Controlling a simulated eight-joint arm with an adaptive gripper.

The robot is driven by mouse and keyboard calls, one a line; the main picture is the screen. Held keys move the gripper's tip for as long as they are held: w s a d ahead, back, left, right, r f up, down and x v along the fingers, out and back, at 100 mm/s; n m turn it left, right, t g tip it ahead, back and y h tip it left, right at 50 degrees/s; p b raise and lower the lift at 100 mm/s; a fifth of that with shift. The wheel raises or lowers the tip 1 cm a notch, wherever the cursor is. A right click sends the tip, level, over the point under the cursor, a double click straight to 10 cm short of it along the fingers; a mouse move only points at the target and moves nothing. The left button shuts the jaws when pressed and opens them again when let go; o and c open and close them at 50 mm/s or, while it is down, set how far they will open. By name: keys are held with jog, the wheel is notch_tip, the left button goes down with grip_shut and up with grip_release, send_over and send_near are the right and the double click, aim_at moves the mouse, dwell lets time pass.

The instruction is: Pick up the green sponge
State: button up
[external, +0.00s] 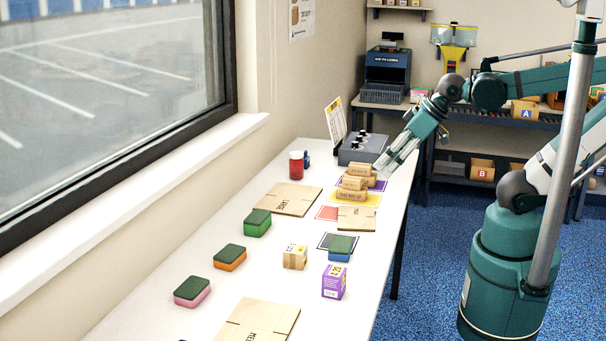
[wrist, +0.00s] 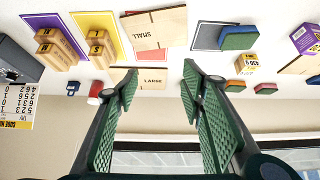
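The green sponge (external: 257,224), a block with a dark green top and brighter green sides, lies on the white table near the window side, beside the large flat carton. My gripper (external: 388,168) is above the far part of the table, near the wooden blocks and well away from the sponge. In the wrist view my gripper (wrist: 158,88) is open, with nothing between its fingers.
Similar dark-topped sponges stand nearby: orange (external: 230,257), pink (external: 192,291) and blue (external: 340,247). Wooden blocks (external: 352,195), a red-and-white jar (external: 296,165) and a grey control box (external: 362,149) are farther back.

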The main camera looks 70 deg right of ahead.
dwell(0.3)
jog(key=o, duration=0.4)
jog(key=shift+r, duration=0.1)
